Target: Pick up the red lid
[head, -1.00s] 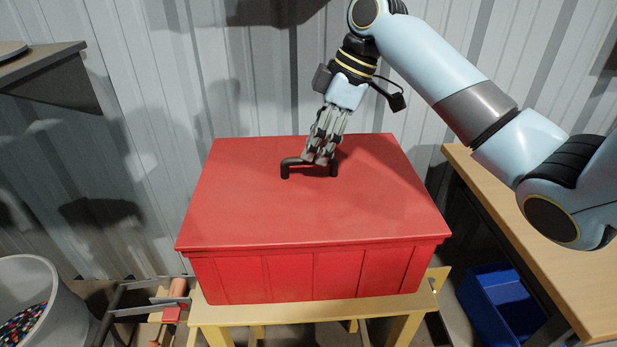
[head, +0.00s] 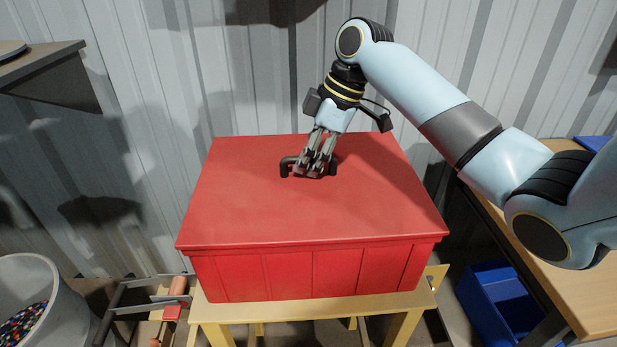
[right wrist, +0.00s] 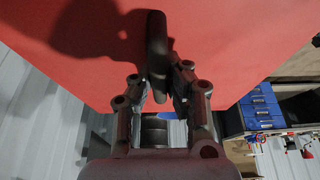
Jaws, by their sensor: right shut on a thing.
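The red lid (head: 310,215) lies flat on top of a red crate (head: 320,275), covering it. A black handle (head: 285,168) stands up from the lid's upper middle. My right gripper (head: 314,172) is shut on this handle, its fingers hiding the handle's middle part. In the right wrist view the handle (right wrist: 156,45) runs up between the two fingers (right wrist: 158,80), with the red lid (right wrist: 220,40) behind it. My left gripper is not in view.
The crate stands on a small wooden stand (head: 310,307). A wooden workbench (head: 560,265) is at the right, with a blue bin (head: 500,300) beside and below it. A grey bucket (head: 55,290) is at lower left. A corrugated metal wall (head: 240,80) is close behind.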

